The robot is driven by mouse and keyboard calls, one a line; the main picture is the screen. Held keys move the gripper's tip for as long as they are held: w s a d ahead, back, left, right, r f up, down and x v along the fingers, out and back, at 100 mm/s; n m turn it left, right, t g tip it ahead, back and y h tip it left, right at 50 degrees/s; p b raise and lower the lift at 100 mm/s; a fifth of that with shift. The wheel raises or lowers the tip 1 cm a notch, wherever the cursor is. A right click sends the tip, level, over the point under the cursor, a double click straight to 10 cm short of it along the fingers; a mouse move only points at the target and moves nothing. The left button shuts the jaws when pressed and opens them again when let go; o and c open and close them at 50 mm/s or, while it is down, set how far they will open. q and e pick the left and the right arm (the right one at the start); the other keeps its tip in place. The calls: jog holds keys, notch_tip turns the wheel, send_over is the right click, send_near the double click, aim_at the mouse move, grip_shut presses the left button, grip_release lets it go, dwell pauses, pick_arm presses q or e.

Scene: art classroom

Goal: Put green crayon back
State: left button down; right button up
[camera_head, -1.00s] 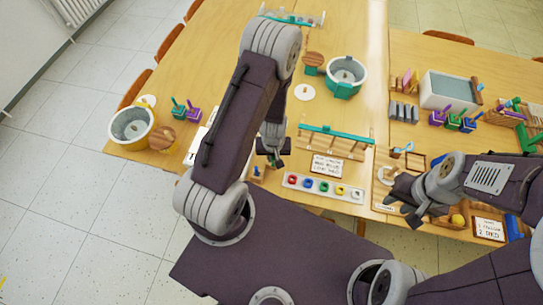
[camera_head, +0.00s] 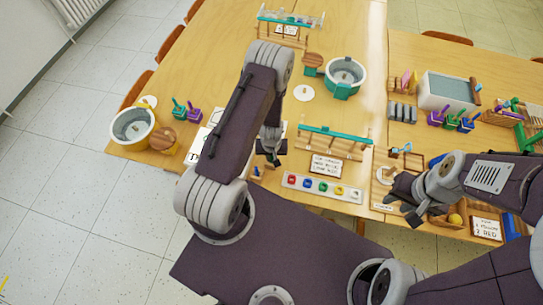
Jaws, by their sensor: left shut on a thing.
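My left gripper (camera_head: 271,156) points down over the front of the table, left of the small rack with the green top bar (camera_head: 335,133). It is shut on a small, dark greenish thing, which looks like the green crayon but is mostly hidden by the fingers. A white strip (camera_head: 322,188) with several coloured round spots lies at the table's front edge, right of the gripper. A written card (camera_head: 326,166) stands behind the strip. My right gripper (camera_head: 405,205) hangs at the front edge on the right, its fingers apart and nothing visible between them.
A grey pot with a green band (camera_head: 345,76) and a white pot with a yellow band (camera_head: 133,126) stand farther off. Green and purple tools (camera_head: 186,110) stand at left. A grey tray (camera_head: 447,90) and wooden racks crowd the right table.

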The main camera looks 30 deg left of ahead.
pick_arm(q)
jog(key=c, duration=1.5)
grip_release()
jog(key=shift+f, duration=0.1)
